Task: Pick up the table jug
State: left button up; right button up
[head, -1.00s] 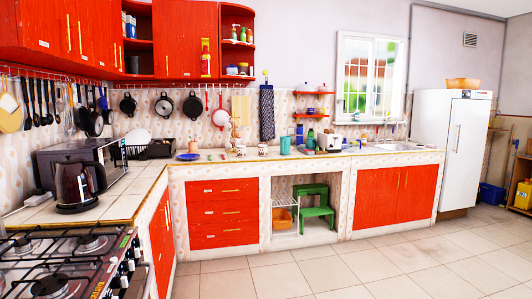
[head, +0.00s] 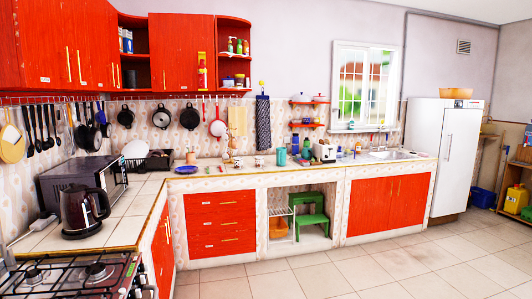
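A dark, see-through kettle-like jug (head: 82,210) with a handle on its right stands upright on the tiled counter at the left, beside the stove. A small teal jug-like vessel (head: 281,157) stands on the far counter, below the blue hanging cloth. I cannot tell for sure which of the two is the table jug. Neither of my grippers shows in the head view.
A gas stove (head: 75,278) fills the lower left corner. A microwave (head: 80,180) stands behind the dark jug. Several pans (head: 161,116) hang on the back wall. A green stool (head: 310,213) stands under the far counter. The tiled floor (head: 330,275) in front is clear.

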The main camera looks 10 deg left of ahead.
aim_at(281, 157)
jog(key=i+u, duration=0.1)
jog(key=i, duration=5.1)
